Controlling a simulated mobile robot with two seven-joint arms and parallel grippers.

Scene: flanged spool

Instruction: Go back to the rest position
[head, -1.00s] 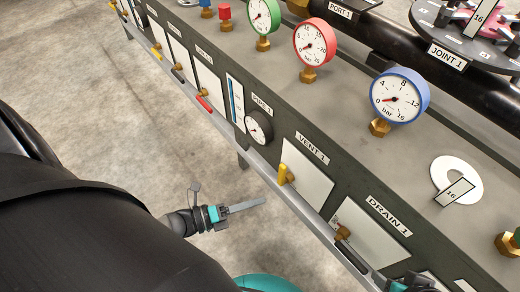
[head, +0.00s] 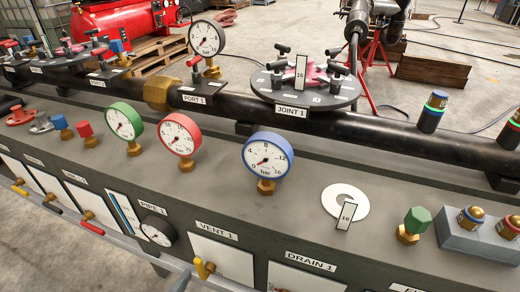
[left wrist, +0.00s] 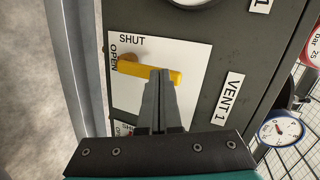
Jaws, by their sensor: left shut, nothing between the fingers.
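My left gripper (left wrist: 160,85) shows in the left wrist view, its narrow fingers shut together with nothing between them. The fingertips overlap the yellow lever (left wrist: 133,68) of the VENT 1 valve in that picture; I cannot tell the gap between them. The lever is mounted on a white plate (left wrist: 148,48) marked SHUT and OPEN. In the head view the yellow lever (head: 200,268) shows at the bottom edge, beside the VENT 1 label (head: 217,231).
The bench front carries valve plates and a rail (head: 120,240). Green, red and blue gauges (head: 268,157) stand on its top, with a white ring (head: 345,207) to their right. Behind runs a black pipe (head: 400,138) with the JOINT 1 flange (head: 305,93). Bare floor shows at lower left.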

